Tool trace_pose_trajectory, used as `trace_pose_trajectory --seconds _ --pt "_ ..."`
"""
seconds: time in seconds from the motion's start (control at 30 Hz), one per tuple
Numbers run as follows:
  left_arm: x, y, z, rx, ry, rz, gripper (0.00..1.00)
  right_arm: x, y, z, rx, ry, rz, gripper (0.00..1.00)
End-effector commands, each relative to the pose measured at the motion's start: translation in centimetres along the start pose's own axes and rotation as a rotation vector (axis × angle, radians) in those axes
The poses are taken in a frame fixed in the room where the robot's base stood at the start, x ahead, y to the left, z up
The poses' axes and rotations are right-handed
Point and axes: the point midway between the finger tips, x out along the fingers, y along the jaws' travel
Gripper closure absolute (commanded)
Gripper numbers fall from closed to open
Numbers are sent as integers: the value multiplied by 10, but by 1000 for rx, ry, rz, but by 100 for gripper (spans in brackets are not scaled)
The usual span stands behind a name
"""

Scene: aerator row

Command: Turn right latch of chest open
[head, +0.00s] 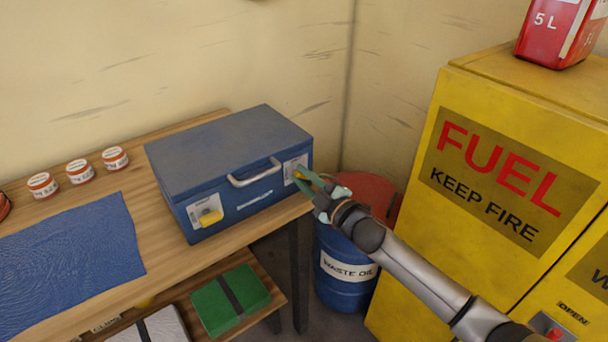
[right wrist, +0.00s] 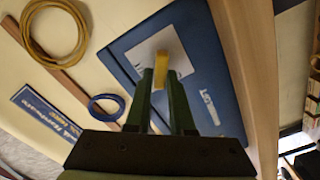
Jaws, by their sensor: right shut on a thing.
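The blue chest (head: 230,150) stands lid down on the wooden workbench, with a silver handle (head: 255,173) on its front. Its yellow right latch (head: 299,174) sits on a white plate at the front's right end. My right gripper (head: 303,177) reaches it from the right and is shut on it. In the right wrist view the yellow latch (right wrist: 161,66) is between the fingertips of my right gripper (right wrist: 162,78). The fingers hide part of the latch in the head view. The yellow left latch (head: 210,216) is on the chest's other white plate. My left gripper is not in view.
A blue waste oil drum (head: 345,280) stands under my right arm. A yellow fuel cabinet (head: 500,180) rises to the right. Several small jars (head: 80,171) and a blue mat (head: 70,260) lie on the bench (head: 165,268) left of the chest. A green case (head: 215,305) is on the lower shelf.

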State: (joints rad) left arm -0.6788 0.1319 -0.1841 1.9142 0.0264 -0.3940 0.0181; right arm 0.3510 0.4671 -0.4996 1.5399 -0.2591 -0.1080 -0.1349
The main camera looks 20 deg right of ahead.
Motion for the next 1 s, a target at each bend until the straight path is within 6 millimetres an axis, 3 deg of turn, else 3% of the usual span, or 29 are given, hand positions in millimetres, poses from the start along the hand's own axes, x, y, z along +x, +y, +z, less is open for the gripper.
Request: trace_pose_trajectory --seconds 0.5,1.0 --pt "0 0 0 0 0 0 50 0 -6 1 -445 0 -1 100" --pt "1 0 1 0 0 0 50 0 -7 2 -622 0 -1 100"
